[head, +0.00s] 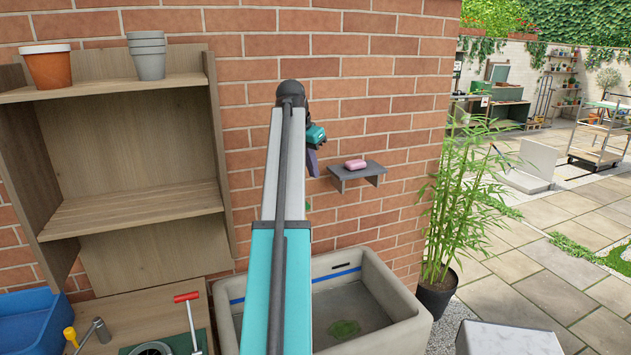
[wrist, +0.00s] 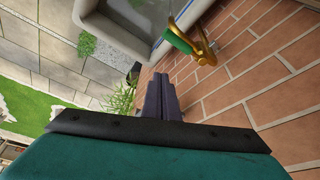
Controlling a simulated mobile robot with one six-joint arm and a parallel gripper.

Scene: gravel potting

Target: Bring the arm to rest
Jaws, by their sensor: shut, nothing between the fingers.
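My arm reaches out over the stone sink (head: 375,333) in the head view, toward the brick wall. My gripper (head: 313,163) is partly hidden behind the arm there; it is left of the small wall shelf. In the wrist view the dark fingers of my gripper (wrist: 161,80) lie side by side, shut and empty. Part of the sink (wrist: 118,38) shows beyond them, with a brass tap with a green part (wrist: 188,42) at upper right.
A grey wall shelf (head: 357,176) holds a pink soap bar (head: 355,164). A wooden shelf unit (head: 130,208) with pots stands left. A potted bamboo (head: 462,210) stands right of the sink. The brick wall (head: 345,75) is close behind the arm. Paving (head: 540,270) lies open at right.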

